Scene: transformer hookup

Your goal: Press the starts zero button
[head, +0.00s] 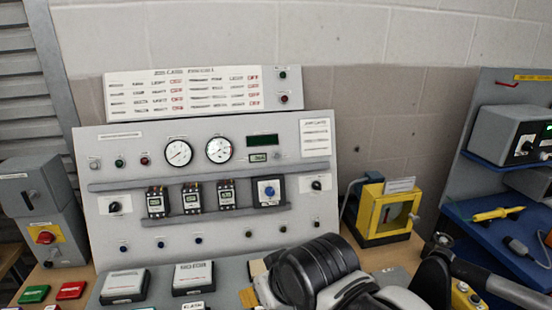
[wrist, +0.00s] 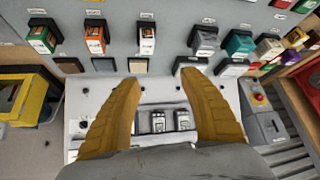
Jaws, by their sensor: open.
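I cannot tell which key is the starts zero button; the small labels are unreadable. In the wrist view, a row of labelled keys crosses the top of the grey console: a green key (wrist: 40,40), an orange key (wrist: 95,38), a white-and-green key (wrist: 147,40), a grey key (wrist: 203,40) and a teal key (wrist: 238,44). My gripper (wrist: 160,77) is open and empty, its yellow fingers spread below this row in the picture. No contact with a key is visible. In the head view my arm hides part of the console, which also carries two large white-topped keys (head: 124,284) (head: 193,277).
A grey panel with dials (head: 178,153) stands behind the console. A yellow-framed box (head: 383,212) is to the right and a grey box with a red knob (head: 45,238) to the left. A blue shelf (head: 490,222) with tools is at far right.

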